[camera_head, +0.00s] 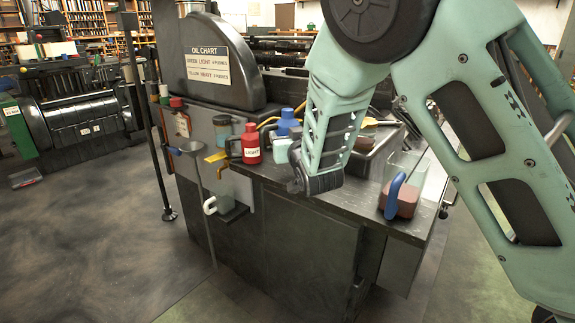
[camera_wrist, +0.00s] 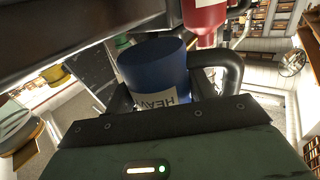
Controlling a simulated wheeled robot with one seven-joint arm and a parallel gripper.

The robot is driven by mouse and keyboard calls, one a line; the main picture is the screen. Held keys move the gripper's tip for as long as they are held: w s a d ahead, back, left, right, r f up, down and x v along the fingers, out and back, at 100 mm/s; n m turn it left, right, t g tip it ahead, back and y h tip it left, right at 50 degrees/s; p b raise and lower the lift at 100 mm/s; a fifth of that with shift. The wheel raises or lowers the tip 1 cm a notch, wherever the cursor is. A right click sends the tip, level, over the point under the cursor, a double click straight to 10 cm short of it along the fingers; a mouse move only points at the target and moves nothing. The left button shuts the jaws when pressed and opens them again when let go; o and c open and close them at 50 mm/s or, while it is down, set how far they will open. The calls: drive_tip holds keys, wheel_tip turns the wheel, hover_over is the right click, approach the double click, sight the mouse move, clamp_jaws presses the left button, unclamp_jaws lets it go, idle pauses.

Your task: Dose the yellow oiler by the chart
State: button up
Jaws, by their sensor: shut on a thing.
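A blue can (camera_wrist: 152,68) with a white label reading HEAV, partly cut off, fills the middle of the wrist view. My gripper (camera_wrist: 163,92) is shut on it. In the head view the blue can (camera_head: 287,121) is above the bench, partly behind my gripper and wrist. A red can (camera_head: 251,144) labelled LIGHT stands left of it; it also shows in the wrist view (camera_wrist: 207,18). The oil chart (camera_head: 207,67) lists green with light and yellow with heavy; its numbers are too small to read. A yellow part (camera_head: 216,157) is on the machine's left side; I cannot tell whether it is the oiler.
A clear cup with a teal top (camera_head: 222,129) is on the machine panel. A clear box with a blue handle (camera_head: 396,192) and brown block sits at the bench's right. Open floor (camera_head: 110,220) lies left.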

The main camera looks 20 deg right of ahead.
drive_tip(key=shift+f+b, duration=0.45)
drive_tip(key=shift+f, duration=2.5)
drive_tip(key=shift+f, duration=0.15)
drive_tip(key=o, duration=1.1)
drive_tip(key=s+p, duration=0.5)
drive_tip(key=s, duration=1)
drive_tip(key=shift+s+a, duration=0.1)
drive_tip(key=shift+s, duration=0.15)
